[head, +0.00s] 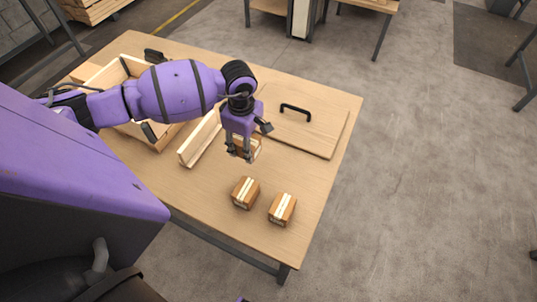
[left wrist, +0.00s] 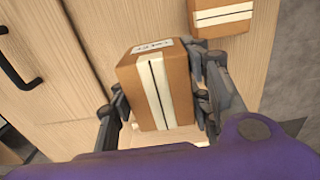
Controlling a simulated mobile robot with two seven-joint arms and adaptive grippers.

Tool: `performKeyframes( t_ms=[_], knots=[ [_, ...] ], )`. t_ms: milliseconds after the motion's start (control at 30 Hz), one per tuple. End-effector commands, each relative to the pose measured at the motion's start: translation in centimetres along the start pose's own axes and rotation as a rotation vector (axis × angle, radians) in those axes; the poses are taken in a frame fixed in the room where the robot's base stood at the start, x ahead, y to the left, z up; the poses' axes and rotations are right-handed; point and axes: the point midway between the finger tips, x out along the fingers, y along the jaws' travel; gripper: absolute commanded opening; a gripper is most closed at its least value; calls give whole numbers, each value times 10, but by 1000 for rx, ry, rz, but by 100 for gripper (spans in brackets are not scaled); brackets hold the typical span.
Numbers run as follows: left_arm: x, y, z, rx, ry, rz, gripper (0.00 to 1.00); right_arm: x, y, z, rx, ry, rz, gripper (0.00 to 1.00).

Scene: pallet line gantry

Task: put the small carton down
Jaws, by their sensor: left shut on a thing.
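My left gripper (head: 242,155) points down over the wooden table (head: 225,245), near the front edge of a flat board. It is shut on a small brown carton (head: 256,147), mostly hidden behind the fingers. In the left wrist view the held carton (left wrist: 157,85), with pale tape and a label, sits between the two fingers. I cannot tell whether it touches the table. Two similar cartons, one on the left (head: 245,193) and one on the right (head: 283,209), stand on the table nearer the front. My right gripper is not in view.
The flat wooden board (head: 325,138) with a black handle (head: 296,109) lies right of the gripper. A narrow wooden trough (head: 192,153) stands left of it. An open wooden box (head: 157,147) is partly behind my arm. Bare table lies left of the two cartons.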

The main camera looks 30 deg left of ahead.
Motion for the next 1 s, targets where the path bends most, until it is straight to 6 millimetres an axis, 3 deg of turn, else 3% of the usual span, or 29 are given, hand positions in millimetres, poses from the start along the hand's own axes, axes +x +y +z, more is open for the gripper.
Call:
performKeyframes(
  t_ms=[67,300,567,800,1000],
  knots=[
    [6,15,20,2,-7,4,8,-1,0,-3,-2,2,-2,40],
    [51,34,45,1,-2,-2,8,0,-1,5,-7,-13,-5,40],
    [67,43,54,3,-1,0,8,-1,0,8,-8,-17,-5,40],
    [98,44,55,2,0,-1,8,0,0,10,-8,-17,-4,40],
    [98,44,54,3,1,2,8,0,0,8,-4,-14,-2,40]
  ],
)
